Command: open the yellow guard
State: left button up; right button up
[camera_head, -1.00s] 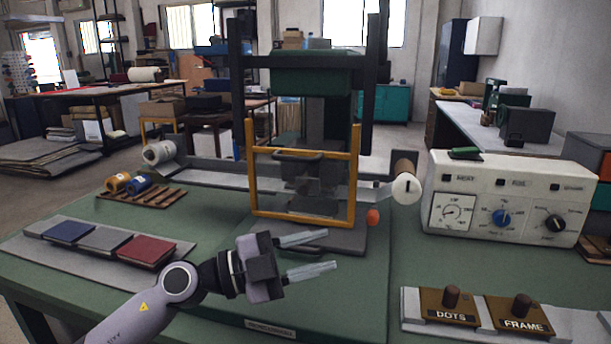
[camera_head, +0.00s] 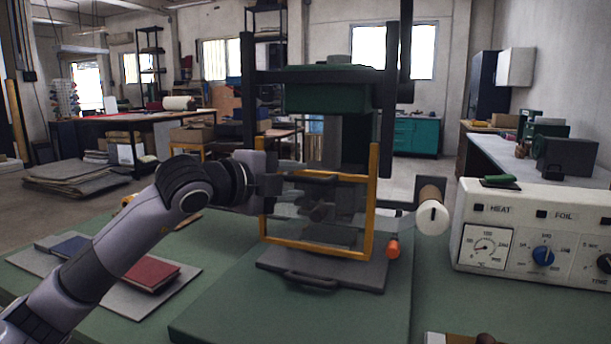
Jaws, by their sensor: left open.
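The yellow guard (camera_head: 371,205) is a rectangular frame standing upright across the front of the dark green press (camera_head: 328,97). Its two posts and bottom bar show. My right gripper is not in view.
A grey base plate with a dark handle (camera_head: 310,281) lies below the guard. A foil roll (camera_head: 432,212) and an orange knob (camera_head: 393,249) are at its right. The white control box (camera_head: 540,225) stands farther right. A red book-like cover (camera_head: 150,272) lies at left.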

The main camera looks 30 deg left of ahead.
aim_at(301, 178)
pick_arm(q)
jog(key=x, duration=0.3)
jog(key=shift+p, duration=0.35)
jog(key=shift+w+f, duration=0.1)
jog(key=shift+w, duration=0.15)
grip_shut()
